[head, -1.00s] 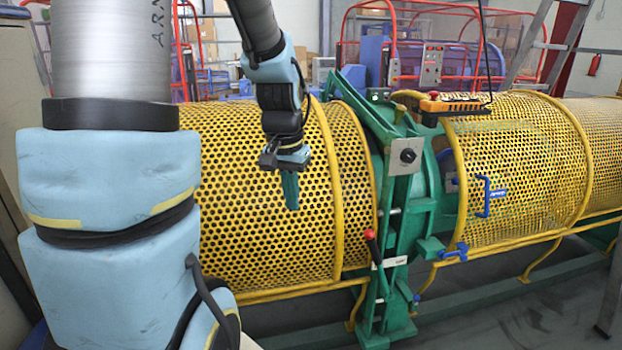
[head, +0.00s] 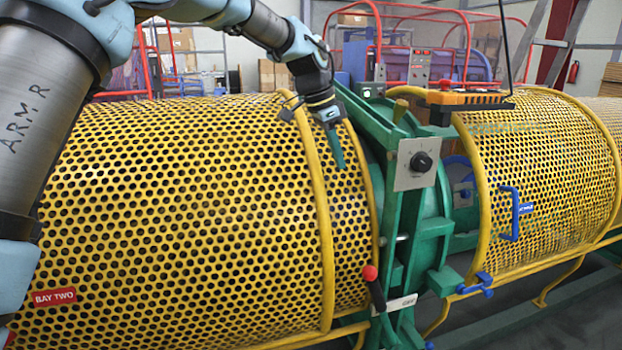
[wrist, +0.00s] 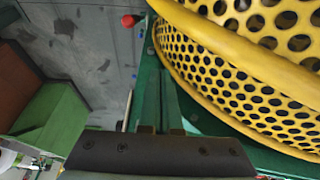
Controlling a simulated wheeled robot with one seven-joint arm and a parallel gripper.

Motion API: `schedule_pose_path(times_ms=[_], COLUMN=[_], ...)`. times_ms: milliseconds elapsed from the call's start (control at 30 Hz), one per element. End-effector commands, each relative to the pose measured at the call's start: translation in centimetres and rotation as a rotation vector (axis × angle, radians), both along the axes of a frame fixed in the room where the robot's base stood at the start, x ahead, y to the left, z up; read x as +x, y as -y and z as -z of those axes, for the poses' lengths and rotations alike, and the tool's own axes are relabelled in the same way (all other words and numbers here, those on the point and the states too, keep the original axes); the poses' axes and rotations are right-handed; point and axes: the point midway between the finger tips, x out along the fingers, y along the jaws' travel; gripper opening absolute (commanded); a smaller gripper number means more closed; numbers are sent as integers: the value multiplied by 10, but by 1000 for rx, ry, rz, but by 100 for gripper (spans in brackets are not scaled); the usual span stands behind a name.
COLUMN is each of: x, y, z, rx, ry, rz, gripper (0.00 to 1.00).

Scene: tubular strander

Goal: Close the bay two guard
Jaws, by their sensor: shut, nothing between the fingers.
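The bay two guard (head: 190,200) is a yellow perforated curved cover filling the left and middle of the head view, with a red BAY TWO label (head: 53,297) low at its left. Its front surface faces me as a rounded wall. Whether it is fully seated cannot be told. My gripper (head: 338,152) has green fingers pointing down in front of the guard's right end, near the green frame. It is shut and empty. In the wrist view the fingers (wrist: 158,112) lie close together, left of yellow mesh (wrist: 235,75). Contact with the mesh is not clear.
The green frame (head: 405,235) carries a grey dial panel (head: 415,162) and a red-knobbed lever (head: 374,285). Right of it stands another yellow guard (head: 545,165) with a blue handle (head: 510,215) and blue clamp (head: 476,285). An orange pendant (head: 468,98) sits on top.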

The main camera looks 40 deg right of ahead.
Motion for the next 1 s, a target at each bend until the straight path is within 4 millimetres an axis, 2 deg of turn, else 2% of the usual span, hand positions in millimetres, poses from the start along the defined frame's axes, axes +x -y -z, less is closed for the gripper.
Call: schedule_pose_path(times_ms=[167,500,700,1000], x=[-4,-13,1,5], y=[7,27,0,-10], z=[23,88,86,89], rx=[4,5,2,0], ry=[-2,0,0,1], rz=[-1,-3,-8,-6], gripper=[0,0,0,0])
